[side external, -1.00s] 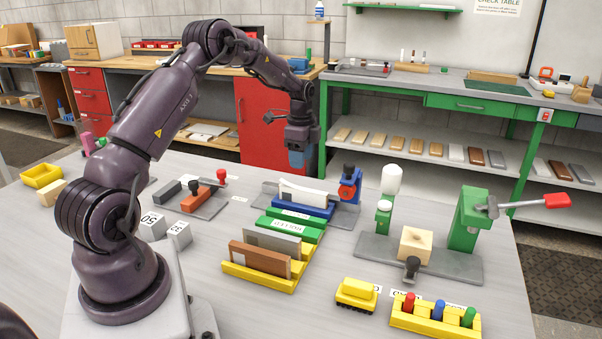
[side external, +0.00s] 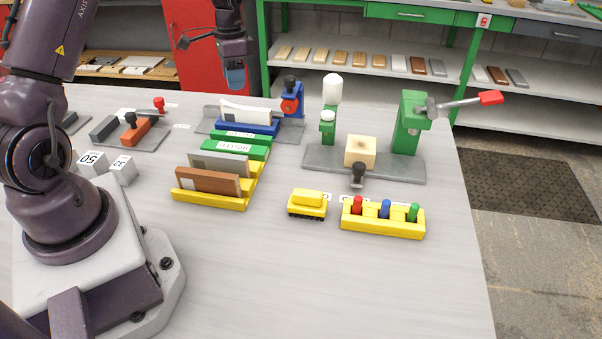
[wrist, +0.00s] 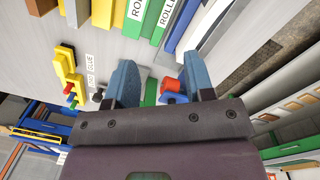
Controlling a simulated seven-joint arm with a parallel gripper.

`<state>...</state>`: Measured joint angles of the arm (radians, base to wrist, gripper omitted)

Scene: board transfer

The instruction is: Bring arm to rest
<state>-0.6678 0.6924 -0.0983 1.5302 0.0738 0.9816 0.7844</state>
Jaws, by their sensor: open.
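My gripper (side external: 235,82) hangs above the back of the table, left of the blue clamp with a red knob (side external: 292,100). In the wrist view my gripper (wrist: 160,78) has its two blue fingers wide apart with nothing held between them. A brown board (side external: 208,181) and a grey board (side external: 218,164) stand in yellow holders (side external: 210,201) at the front of the rack. Green holders (side external: 238,140) stand behind them. A white board (side external: 246,114) stands in the blue holder (side external: 247,127) at the back.
A green press (side external: 410,125) stands on a grey plate with a wooden block (side external: 360,150). A yellow brush-like block (side external: 307,203) and a yellow tray (side external: 385,225) with coloured pegs lie in front. Number blocks (side external: 92,163) stand near my base. The front middle of the table is clear.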

